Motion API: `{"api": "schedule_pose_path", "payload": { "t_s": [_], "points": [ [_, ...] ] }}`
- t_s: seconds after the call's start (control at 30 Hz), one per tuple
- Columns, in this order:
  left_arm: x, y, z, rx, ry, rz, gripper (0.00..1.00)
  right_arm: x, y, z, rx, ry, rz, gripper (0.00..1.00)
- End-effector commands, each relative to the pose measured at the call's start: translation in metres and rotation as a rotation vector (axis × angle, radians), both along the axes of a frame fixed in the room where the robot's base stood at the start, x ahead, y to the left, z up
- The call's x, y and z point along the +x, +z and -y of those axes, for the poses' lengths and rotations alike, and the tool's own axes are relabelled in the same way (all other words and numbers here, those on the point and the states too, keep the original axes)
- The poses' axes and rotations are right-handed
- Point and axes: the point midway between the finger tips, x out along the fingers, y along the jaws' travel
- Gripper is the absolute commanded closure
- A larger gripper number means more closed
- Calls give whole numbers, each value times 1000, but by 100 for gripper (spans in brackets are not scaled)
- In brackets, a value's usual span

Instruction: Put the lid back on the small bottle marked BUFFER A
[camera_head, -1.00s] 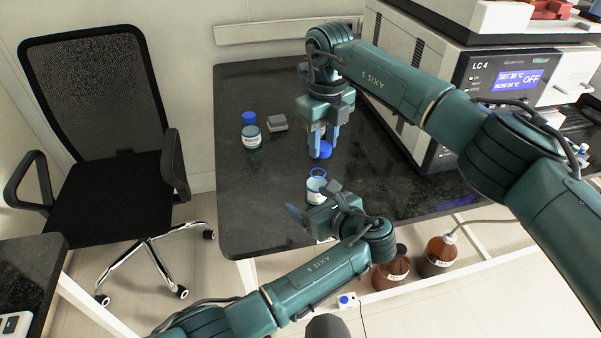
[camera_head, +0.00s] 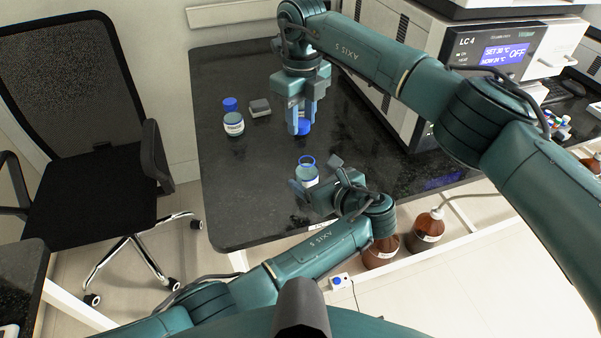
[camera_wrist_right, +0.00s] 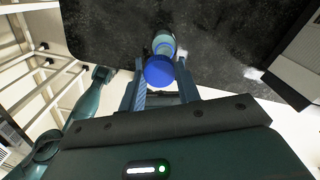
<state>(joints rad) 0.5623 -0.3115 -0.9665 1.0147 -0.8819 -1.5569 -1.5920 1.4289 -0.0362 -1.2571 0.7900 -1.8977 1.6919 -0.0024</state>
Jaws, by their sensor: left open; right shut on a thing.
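An open small bottle (camera_head: 307,175) with a blue ring at its neck stands on the dark bench near the front edge. Its label is too small to read. My right gripper (camera_head: 304,128) points down and is shut on a blue lid (camera_wrist_right: 159,71), apart from the bottle and farther back. In the right wrist view, the bottle (camera_wrist_right: 163,43) shows just beyond the lid, its mouth partly hidden. My left gripper (camera_head: 316,176) is open, low at the bottle, with one finger on its near left side and the other to its right. I cannot tell whether they touch it.
A second bottle (camera_head: 233,125) with a blue cap stands at the back left, beside a small grey block (camera_head: 260,107). A large instrument (camera_head: 440,60) with a display stands at the right. The bench (camera_head: 240,200) is clear at its front left.

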Motion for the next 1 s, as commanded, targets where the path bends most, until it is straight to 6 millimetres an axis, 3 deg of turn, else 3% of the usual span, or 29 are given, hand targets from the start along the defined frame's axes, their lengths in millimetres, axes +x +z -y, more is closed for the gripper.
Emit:
{"api": "schedule_pose_path", "payload": {
  "t_s": [0.2,0.4,0.9,1.0],
  "points": [
    [35,-16,-22,5,1,1,26,0,0,0,0,0,0,88],
    [57,-27,-36,2,1,1,26,0,0,0,0,0,0,88],
    [67,-33,-44,0,0,0,26,0,0,0,0,0,0,88],
    [67,-33,-44,0,0,0,33,0,0,0,0,0,0,88]
  ]
}}
